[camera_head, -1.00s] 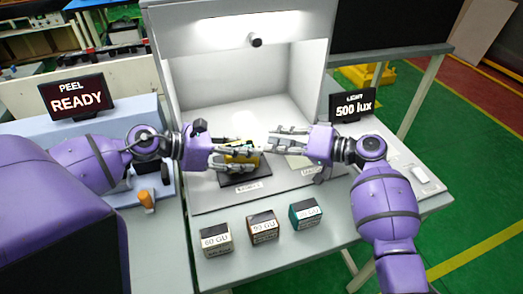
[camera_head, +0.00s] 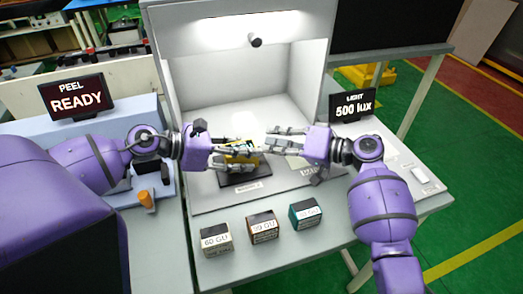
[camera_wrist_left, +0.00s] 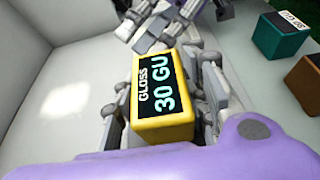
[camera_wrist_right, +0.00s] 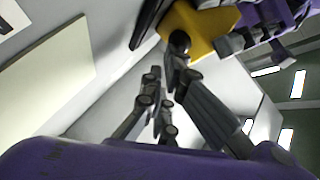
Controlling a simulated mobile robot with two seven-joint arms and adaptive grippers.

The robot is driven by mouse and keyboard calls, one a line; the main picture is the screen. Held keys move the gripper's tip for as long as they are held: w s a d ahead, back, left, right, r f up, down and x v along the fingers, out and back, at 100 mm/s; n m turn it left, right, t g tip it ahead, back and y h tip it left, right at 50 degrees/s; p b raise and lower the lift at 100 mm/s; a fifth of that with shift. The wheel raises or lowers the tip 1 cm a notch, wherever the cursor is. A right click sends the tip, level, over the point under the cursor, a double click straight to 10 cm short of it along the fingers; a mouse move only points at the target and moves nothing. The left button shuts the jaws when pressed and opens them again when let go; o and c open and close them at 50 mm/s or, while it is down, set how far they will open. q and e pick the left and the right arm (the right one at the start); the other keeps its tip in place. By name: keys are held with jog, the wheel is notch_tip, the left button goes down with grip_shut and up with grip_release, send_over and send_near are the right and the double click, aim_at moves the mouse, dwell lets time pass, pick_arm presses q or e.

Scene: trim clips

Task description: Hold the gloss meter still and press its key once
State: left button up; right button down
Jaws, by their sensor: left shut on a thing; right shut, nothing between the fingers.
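The yellow gloss meter (camera_head: 240,153) stands on a dark pad (camera_head: 238,177) inside the lit booth. In the left wrist view its black display (camera_wrist_left: 158,88) reads "GLOSS 30 GU". My left gripper (camera_head: 234,155) is shut on the gloss meter, a finger on each side. My right gripper (camera_head: 272,143) is shut and empty, with its fingertips close to the meter's right side. In the right wrist view the yellow body (camera_wrist_right: 200,32) is just past the right fingertips, with a dark round part (camera_wrist_right: 180,40) on it. I cannot tell whether they touch.
Three sample blocks stand along the front: cream (camera_head: 216,240), brown (camera_head: 263,228) and teal (camera_head: 305,214). A "500 lux" sign (camera_head: 354,106) is at right, a "PEEL READY" sign (camera_head: 77,97) at left. A pale card (camera_head: 297,161) lies on the booth floor by my right gripper.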

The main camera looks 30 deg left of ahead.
dwell(0.5)
jog(key=shift+w+d, duration=0.55)
jog(key=shift+w, duration=0.05)
jog(key=shift+w+d, duration=0.8)
jog(key=shift+w, duration=0.2)
jog(key=shift+w+d, duration=0.8)
jog(key=shift+w, duration=0.15)
pick_arm(q)
jog(key=o, duration=1.4)
